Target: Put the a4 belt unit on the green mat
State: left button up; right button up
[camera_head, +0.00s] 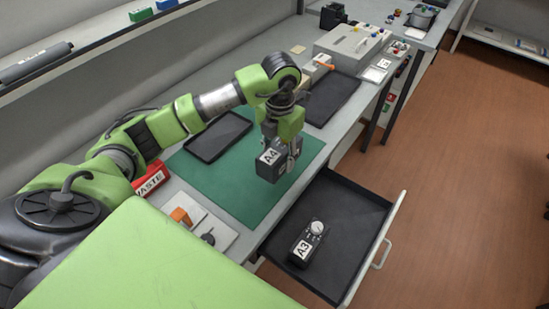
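The a4 belt unit (272,170) is a dark grey block with a white "A4" label. My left gripper (284,156) reaches down from above with its fingers around the unit and appears shut on it. The unit shows against the right part of the green mat (225,187), near the mat's front right edge. I cannot tell whether it touches the mat or hangs just above it. My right gripper is not in view.
An open drawer (345,215) juts out at the right, holding a unit labelled A3 (304,247). Two black trays (218,136) (330,98) lie on the bench. A red waste bin (152,178) stands at the left. The mat's left part is clear.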

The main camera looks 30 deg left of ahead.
pick_arm(q)
jog(key=shift+w+a+f, duration=0.35)
jog(key=shift+f, duration=0.2)
jog(key=shift+w+a+f, duration=0.35)
jog(key=shift+f, duration=0.2)
jog(key=shift+w+a+f, duration=0.15)
jog(key=shift+f, duration=0.1)
jog(key=shift+w+a+f+p, duration=0.1)
jog(key=shift+a+f+p, duration=0.05)
jog(key=shift+f+p, duration=0.15)
notch_tip(320, 180, down, 3)
jog(key=shift+a+r+p, duration=0.1)
jog(key=shift+p, duration=0.7)
jog(key=shift+w+f, duration=0.1)
jog(key=shift+f, duration=0.2)
jog(key=o, duration=1.1)
jog(key=shift+f, duration=0.15)
jog(key=o, duration=0.4)
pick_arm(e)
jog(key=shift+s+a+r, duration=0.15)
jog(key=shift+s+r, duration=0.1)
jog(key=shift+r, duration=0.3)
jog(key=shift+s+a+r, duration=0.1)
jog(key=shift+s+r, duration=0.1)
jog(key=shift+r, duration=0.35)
